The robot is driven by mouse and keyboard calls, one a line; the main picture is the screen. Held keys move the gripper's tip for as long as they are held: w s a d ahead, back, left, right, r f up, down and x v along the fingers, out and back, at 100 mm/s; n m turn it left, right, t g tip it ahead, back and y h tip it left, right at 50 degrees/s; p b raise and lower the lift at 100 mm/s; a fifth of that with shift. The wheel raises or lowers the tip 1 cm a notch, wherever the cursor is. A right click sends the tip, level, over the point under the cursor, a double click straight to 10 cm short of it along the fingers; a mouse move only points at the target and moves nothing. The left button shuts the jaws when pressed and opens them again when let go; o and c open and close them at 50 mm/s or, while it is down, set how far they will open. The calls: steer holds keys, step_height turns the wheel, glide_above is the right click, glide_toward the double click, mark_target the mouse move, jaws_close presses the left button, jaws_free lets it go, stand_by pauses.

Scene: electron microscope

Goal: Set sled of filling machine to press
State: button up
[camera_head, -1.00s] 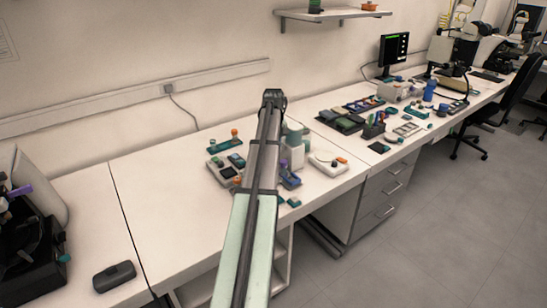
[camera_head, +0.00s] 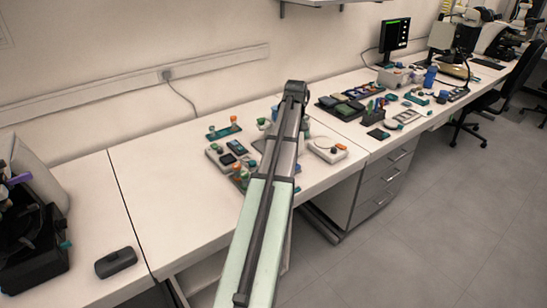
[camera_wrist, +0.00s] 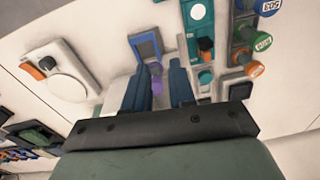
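In the wrist view my gripper (camera_wrist: 165,68) points at the bench with its two dark blue fingers apart. A purple part (camera_wrist: 157,84) shows in the gap; I cannot tell how far beyond the fingers it is, and nothing looks clamped. A small blue-framed device (camera_wrist: 147,45) lies ahead of the fingertips, and a teal plate with a dark knob (camera_wrist: 206,44) is right of it. I cannot tell for certain which device is the filling machine or which part is its sled. In the head view my arm hides the gripper and part of the bench devices.
A white device with a round disc (camera_wrist: 68,84) and an orange knob is at the left in the wrist view; the head view shows it right of my arm (camera_head: 322,150). A grey unit with coloured knobs (camera_wrist: 235,42) is at the right. The bench's left part (camera_head: 155,185) is clear.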

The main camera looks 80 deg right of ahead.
steer(key=w+d+f+t+h, duration=0.1)
steer(key=w+f, duration=0.1)
steer(key=f, duration=0.2)
steer(key=w+d+f+h, duration=0.1)
steer(key=w+f, duration=0.1)
steer(key=f, duration=0.2)
steer(key=w+d+f+n+t+h, duration=0.1)
steer(key=w+f, duration=0.2)
steer(key=f, duration=0.1)
steer(key=shift+d+f+t, duration=0.2)
steer(key=shift+d+t, duration=0.1)
steer(key=shift+d, duration=0.05)
steer(key=shift+c, duration=0.2)
jaws_close()
stand_by(0.3)
steer(key=shift+d, duration=0.1)
